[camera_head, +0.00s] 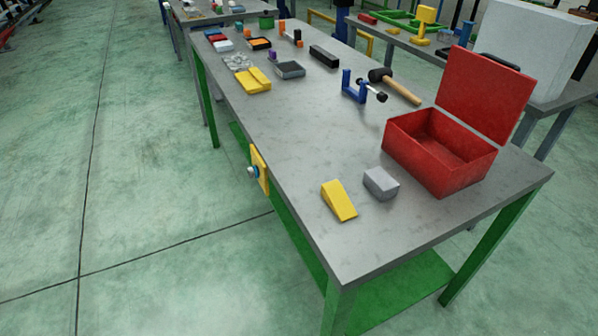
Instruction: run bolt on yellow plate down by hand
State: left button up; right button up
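A small yellow plate (261,170) is upright against the left side edge of the grey-topped table. A bolt with a grey, rounded head (252,171) sticks out from the plate's face toward the left. How far the bolt is seated is too small to tell. Neither of my grippers shows in the head view, and nothing of my arms is near the plate.
The table (300,130) has green legs. A yellow wedge (338,200), a grey block (381,183) and an open red box (440,150) stand at its near end. A mallet (395,85) and blue clamp (355,88) lie farther back. The floor left of the plate is clear.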

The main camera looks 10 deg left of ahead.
aim_at(252, 172)
jog(key=i+j+z, duration=0.15)
jog(key=z, duration=0.35)
jog(key=j+z, duration=0.3)
jog(key=z, duration=0.15)
jog(key=i+j+z, duration=0.1)
jog(key=j+z, duration=0.2)
jog(key=z, duration=0.2)
jog(key=j+z, duration=0.3)
jog(key=z, duration=0.2)
jog(key=j+z, duration=0.3)
jog(key=z, duration=0.2)
